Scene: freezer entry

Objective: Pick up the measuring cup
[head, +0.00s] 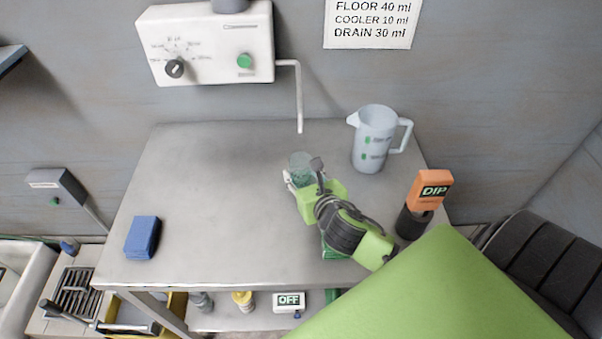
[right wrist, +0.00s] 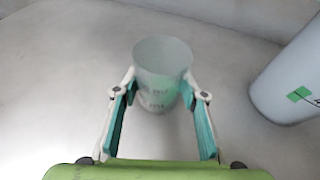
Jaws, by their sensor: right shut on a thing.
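The measuring cup (head: 301,163) is a small, translucent cup standing near the middle of the grey table. My right gripper (head: 298,182) reaches in from the lower right and is shut on the cup, one finger on each side; the fingers also show in the right wrist view (right wrist: 160,98). The cup's far side is hidden. I cannot tell whether its base touches the table. My left gripper is not in view.
A larger jug (head: 374,139) with a handle stands behind and right of the cup. A blue block (head: 142,237) lies front left. A spout (head: 299,98) hangs from the wall dispenser (head: 206,42). The table's left half is mostly clear.

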